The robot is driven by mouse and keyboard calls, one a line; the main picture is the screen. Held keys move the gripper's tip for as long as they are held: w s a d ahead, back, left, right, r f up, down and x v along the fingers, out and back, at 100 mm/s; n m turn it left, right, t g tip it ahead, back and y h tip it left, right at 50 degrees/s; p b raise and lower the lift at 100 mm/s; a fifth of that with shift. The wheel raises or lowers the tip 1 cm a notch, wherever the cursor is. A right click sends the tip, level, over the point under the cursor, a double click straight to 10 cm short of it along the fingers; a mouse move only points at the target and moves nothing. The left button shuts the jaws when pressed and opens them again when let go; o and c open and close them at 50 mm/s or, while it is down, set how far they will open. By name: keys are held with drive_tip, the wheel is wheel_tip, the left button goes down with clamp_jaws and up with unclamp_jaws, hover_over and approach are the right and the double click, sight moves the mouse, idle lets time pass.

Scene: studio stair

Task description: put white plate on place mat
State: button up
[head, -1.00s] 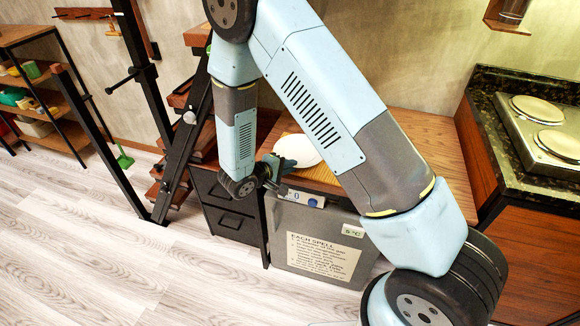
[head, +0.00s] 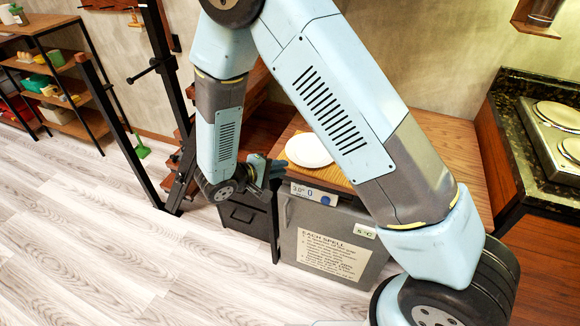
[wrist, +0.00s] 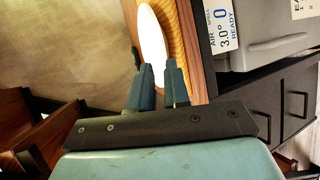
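The white plate (head: 309,150) lies flat on the wooden top above the grey appliance, on a yellowish striped surface that looks like the place mat (head: 338,180). My arm hides the right part of the mat. In the wrist view the plate (wrist: 152,35) shows as a thin white oval beyond the fingers, with the striped mat (wrist: 184,45) beside it. My gripper (head: 273,168) is just left of the plate, near the front edge of the top.
A grey appliance (head: 325,240) with a display stands under the top, with dark drawers (head: 245,218) to its left. A black-framed stair stands left of these. A stove (head: 555,125) is at the right. The floor in front is clear.

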drive_tip(key=s+d+r+m+g+y, duration=0.2)
drive_tip(key=d+r+m+g, duration=0.45)
drive_tip(key=d+r, duration=1.2)
drive_tip(key=s+d+r+m+t+y, duration=0.1)
drive_tip(key=s+d+r+y, duration=0.3)
drive_tip(key=s+r, duration=0.3)
drive_tip(key=s+d+r+m+t+y, duration=0.2)
drive_tip(key=s+d+r+y, duration=0.2)
drive_tip(key=s+d+r, duration=0.2)
drive_tip(key=v, duration=0.4)
drive_tip(key=shift+s+f, duration=0.2)
drive_tip(key=shift+s, duration=0.2)
